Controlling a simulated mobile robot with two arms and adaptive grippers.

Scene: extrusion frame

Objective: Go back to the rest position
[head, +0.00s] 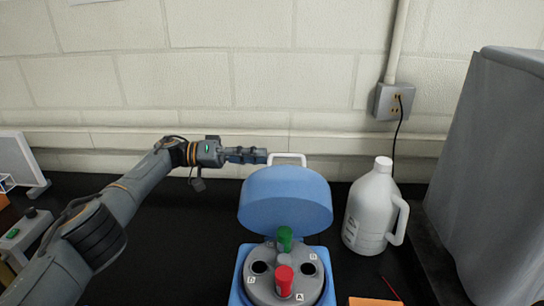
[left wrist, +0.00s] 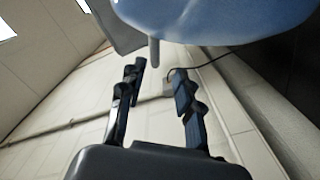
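My left arm reaches in from the left in the head view. Its gripper (head: 250,155) is level, beside the left end of the white handle of a blue lid (head: 285,200). In the left wrist view my left gripper (left wrist: 158,85) has its two fingers apart with nothing between them. The lid stands raised on a blue centrifuge (head: 238,290), and its underside edge shows at the top of the left wrist view (left wrist: 215,22). A green-capped tube (head: 285,237) and a red-capped tube (head: 284,279) stand in opposite holes of the grey rotor (head: 259,287). My right gripper is not in view.
A white jug (head: 370,212) stands right of the centrifuge. A large grey box (head: 495,165) is at the far right. An orange item (head: 373,301) lies at the front. A wall outlet (head: 393,101) with a black cord is behind.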

